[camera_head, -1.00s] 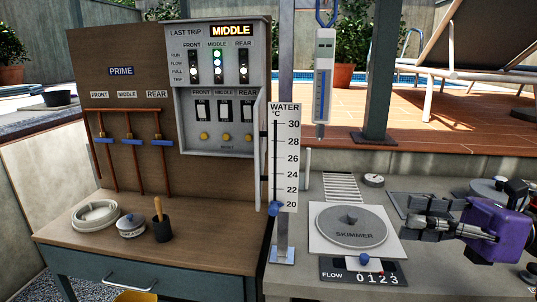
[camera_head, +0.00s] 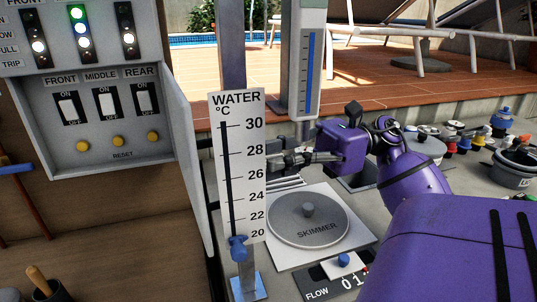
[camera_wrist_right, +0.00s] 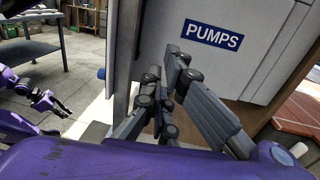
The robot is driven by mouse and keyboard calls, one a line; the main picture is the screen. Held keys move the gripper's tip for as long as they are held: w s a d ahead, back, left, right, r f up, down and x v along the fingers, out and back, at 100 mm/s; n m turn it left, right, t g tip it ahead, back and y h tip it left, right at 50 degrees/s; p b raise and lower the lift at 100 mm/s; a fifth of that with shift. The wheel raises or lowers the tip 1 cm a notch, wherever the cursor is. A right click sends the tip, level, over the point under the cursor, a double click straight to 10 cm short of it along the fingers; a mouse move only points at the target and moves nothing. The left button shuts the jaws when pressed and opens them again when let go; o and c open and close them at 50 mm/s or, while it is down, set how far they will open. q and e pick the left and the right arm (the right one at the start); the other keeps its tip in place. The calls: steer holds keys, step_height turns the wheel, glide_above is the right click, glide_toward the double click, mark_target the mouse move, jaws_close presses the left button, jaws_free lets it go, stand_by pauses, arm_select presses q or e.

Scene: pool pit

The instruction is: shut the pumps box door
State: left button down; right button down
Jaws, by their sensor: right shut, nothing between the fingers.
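The pumps box (camera_head: 100,135) is a grey panel with switches and yellow reset buttons at the left of the head view. Its door (camera_head: 186,150) stands open, swung out from the box's right side towards me. In the right wrist view the door's outer face (camera_wrist_right: 225,70) carries a blue PUMPS label. My right gripper (camera_head: 277,161) is shut and empty, right of the door and partly behind the water gauge. Its fingers (camera_wrist_right: 170,68) point at the door face in the wrist view; contact cannot be told. My left gripper (camera_wrist_right: 52,104) shows small at the left there; its jaws are unclear.
The white water gauge (camera_head: 255,125) and its post stand between the door and my right gripper in the head view. The skimmer lid (camera_head: 308,218) lies on the counter below the gripper. Several knobs and a pot (camera_head: 515,165) stand at the right.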

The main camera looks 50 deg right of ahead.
steer(key=p+x, duration=0.2)
steer(key=x, duration=0.9)
steer(key=shift+w, duration=0.1)
